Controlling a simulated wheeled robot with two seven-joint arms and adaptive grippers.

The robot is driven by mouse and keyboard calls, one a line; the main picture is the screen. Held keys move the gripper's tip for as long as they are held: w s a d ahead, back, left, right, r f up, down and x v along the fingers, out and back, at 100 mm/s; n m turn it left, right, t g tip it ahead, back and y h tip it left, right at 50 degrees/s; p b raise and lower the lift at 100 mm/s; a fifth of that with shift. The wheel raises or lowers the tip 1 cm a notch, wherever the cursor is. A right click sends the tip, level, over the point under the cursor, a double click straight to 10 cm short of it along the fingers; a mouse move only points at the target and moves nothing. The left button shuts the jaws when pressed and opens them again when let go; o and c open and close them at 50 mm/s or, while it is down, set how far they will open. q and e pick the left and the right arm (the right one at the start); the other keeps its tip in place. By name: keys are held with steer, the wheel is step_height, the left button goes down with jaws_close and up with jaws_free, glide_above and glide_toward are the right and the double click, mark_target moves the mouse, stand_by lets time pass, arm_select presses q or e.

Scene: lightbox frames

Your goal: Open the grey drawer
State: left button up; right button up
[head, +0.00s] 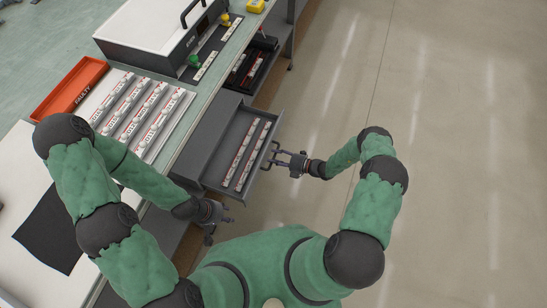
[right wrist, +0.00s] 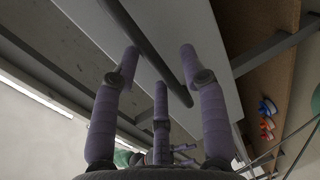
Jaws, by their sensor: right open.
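The grey drawer (head: 262,118) stands pulled out from the grey cabinet under the bench in the head view. Two light strips with red marks lie inside it. Its dark handle (head: 269,156) is on the front face. My right gripper (head: 279,157) is at the handle. In the right wrist view, the dark handle bar (right wrist: 150,45) runs between the spread fingers of my right gripper (right wrist: 160,60), which is open. Whether they touch the bar I cannot tell. My left gripper (head: 217,220) hangs beside the bench front, away from the drawer, its fingers too small to judge.
On the bench are a red tray (head: 62,94), a white tray of strips (head: 176,127), a dark cloth (head: 47,236) and a large case (head: 131,61) with a black handle. A black bin (head: 263,45) stands beyond the drawer. The floor (head: 430,120) at the right is clear.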

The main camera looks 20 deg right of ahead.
steer(key=v, duration=1.1)
steer(key=shift+a, duration=0.1)
steer(key=s+a+n+g+h, duration=0.3)
steer(key=s+a+n+g, duration=0.9)
steer(key=n, duration=0.6)
steer(key=s+a+r+n+t+h, duration=0.1)
steer(key=r+n, duration=0.3)
steer(key=n, duration=0.7)
steer(key=s+a+r+n+t+h, duration=0.1)
steer(key=r+n+h, duration=0.3)
steer(key=n, duration=0.8)
steer(key=shift+s+r+t+h, duration=0.3)
steer(key=shift+s+t, duration=0.3)
steer(key=shift+s, duration=0.3)
